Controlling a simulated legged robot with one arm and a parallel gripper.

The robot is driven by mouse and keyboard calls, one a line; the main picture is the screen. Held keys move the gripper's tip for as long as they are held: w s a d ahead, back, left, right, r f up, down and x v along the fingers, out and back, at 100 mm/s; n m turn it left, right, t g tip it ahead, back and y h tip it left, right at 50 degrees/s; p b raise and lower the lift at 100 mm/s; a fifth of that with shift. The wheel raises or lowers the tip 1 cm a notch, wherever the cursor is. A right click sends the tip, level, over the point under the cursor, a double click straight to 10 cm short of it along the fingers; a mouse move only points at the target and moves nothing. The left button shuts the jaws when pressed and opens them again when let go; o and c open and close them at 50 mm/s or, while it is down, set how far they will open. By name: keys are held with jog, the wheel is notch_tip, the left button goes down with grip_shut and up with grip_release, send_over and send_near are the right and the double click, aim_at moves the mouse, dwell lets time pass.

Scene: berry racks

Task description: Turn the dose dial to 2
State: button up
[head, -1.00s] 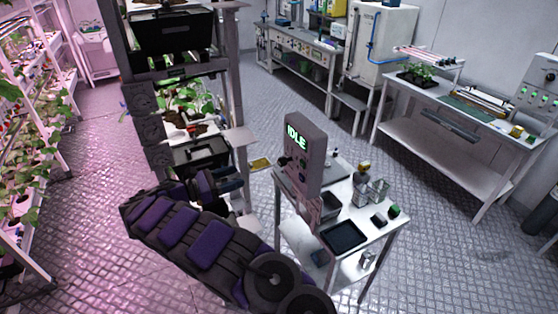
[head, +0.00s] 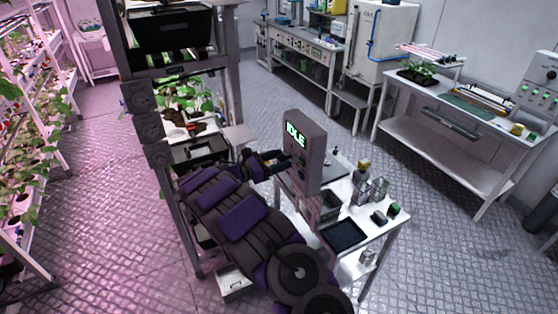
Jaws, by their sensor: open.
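Small dark controls (head: 300,161) sit on the panel below the display. Which of them is the dose dial, and what number it points to, is too small to tell. My gripper (head: 280,164) is open and reaches in from the left, its tips at or close to the box's left edge. It partly hides that side, and I cannot tell whether it touches a control.
The white table (head: 385,232) also holds a black tray (head: 343,235), clear containers (head: 370,190) and small dark items. A plant rack (head: 232,60) with a tall post stands close to my arm on the left.

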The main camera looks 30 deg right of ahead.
jog(key=shift+d, duration=0.2)
jog(key=c, duration=1.1)
